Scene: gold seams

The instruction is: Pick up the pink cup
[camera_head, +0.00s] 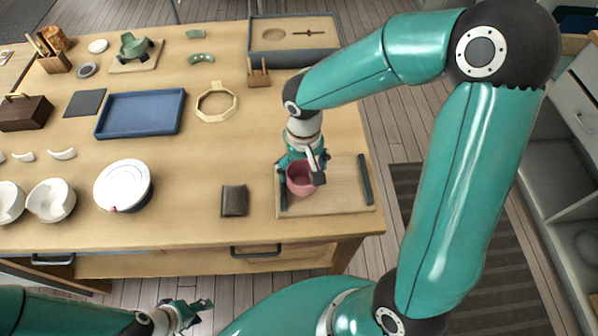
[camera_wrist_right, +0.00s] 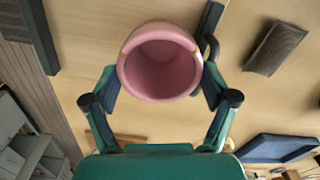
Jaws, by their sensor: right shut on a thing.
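The pink cup (camera_head: 299,180) is at the right side of the table, over a wooden tray with dark side handles (camera_head: 340,190). My right gripper (camera_head: 302,172) reaches down over it, with its fingers at the cup's sides. In the right wrist view, the cup (camera_wrist_right: 158,68) sits between the two fingertips of my right gripper (camera_wrist_right: 160,88), its open mouth facing the camera and a thin gold band on its rim. I cannot tell whether the cup touches the tray. My left gripper (camera_head: 190,312) is at the lower left, in front of the table and away from the cup; its jaws are small and unclear.
A dark small block (camera_head: 234,200) lies left of the tray. A white round dish (camera_head: 123,186), a blue tray (camera_head: 141,113) and an octagonal wooden frame (camera_head: 217,102) stand further left. A grey tray (camera_head: 293,40) is at the back. Bare tabletop lies between them.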

